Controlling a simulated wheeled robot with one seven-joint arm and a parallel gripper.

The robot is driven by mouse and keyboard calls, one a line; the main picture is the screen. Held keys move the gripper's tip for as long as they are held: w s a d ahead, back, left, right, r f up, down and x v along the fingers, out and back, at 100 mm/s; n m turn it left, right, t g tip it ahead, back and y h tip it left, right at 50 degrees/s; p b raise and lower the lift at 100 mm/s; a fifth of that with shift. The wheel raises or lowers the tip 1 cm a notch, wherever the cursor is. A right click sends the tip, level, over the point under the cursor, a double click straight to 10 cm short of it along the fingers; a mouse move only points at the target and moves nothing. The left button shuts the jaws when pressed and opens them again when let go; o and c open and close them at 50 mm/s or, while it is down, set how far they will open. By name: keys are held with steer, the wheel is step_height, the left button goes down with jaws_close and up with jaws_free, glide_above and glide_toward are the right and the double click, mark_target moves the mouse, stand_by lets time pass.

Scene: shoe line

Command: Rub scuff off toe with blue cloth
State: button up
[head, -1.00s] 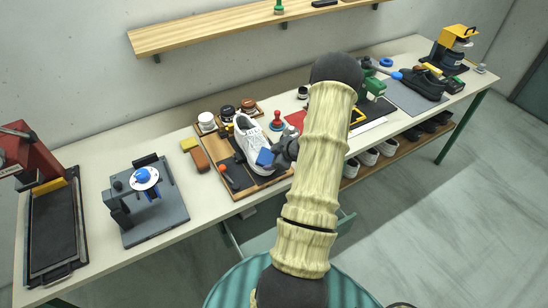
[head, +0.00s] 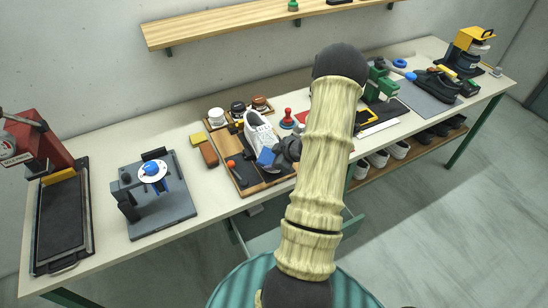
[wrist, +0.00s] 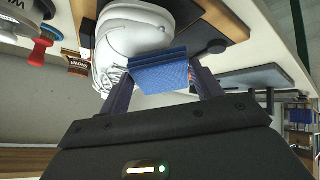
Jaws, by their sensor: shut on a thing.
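A white lace-up shoe (head: 257,132) sits on a wooden board with a dark mat (head: 244,189) on the bench, and its toe points toward the front. My gripper (head: 279,156) is beside the toe and shut on the blue cloth (head: 265,157). In the wrist view the blue cloth (wrist: 160,72) is between my two fingers (wrist: 162,82), right against the rounded end of the white shoe (wrist: 128,38). Whether the cloth presses on the shoe I cannot tell for sure. The cloth covers part of the toe, and I see no scuff.
A sponge-yellow block (head: 197,138) and a brown brush (head: 209,155) lie left of the board. A grey clamp stand (head: 158,200) is at left; a black shoe (head: 437,84) lies at right.

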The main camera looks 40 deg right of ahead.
steer(key=shift+s+a+r+p, duration=0.1)
steer(key=shift+s+r+p, duration=0.25)
steer(key=shift+r+p, duration=0.4)
steer(key=shift+s+a+r+p, duration=0.1)
steer(key=shift+s+r+p, duration=0.35)
steer(key=shift+r, duration=0.55)
steer(key=shift+s+r+p, duration=0.3)
steer(key=shift+r+p, duration=0.3)
steer(key=shift+r, duration=0.25)
steer(key=r+p, duration=0.1)
steer(key=s+r+p, duration=0.1)
steer(key=shift+a+r, duration=0.15)
steer(key=shift+r, duration=0.2)
